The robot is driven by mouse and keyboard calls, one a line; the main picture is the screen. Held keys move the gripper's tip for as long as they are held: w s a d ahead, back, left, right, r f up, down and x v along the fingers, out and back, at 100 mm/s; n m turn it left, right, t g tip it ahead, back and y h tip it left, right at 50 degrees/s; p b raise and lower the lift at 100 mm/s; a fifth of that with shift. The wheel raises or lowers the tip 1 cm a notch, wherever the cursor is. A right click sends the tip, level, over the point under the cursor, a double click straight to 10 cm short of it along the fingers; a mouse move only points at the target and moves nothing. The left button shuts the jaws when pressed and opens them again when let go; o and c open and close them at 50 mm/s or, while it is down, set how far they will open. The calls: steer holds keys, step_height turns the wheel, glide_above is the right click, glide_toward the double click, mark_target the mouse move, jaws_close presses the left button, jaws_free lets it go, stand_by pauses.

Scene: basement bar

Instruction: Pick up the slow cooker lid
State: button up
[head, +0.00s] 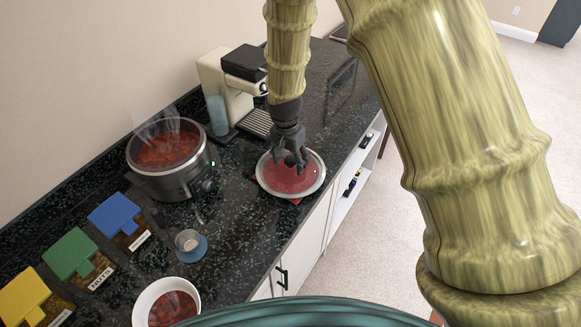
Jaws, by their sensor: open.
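The slow cooker lid (310,187) looks like a round disc with a pale rim and a reddish see-through middle. It lies on the dark speckled counter, over something red that shows at its lower edge. My gripper (291,164) is open and empty, pointing down over the lid's upper middle. It hides part of the lid, including any knob; I cannot tell whether the fingers touch it. The slow cooker (175,183) stands uncovered to the left, full of steaming red food, with a green light on its front.
The counter's edge is right of the lid.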

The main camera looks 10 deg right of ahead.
jaws_close()
stand_by(0.3)
steer(key=shift+r, duration=0.1)
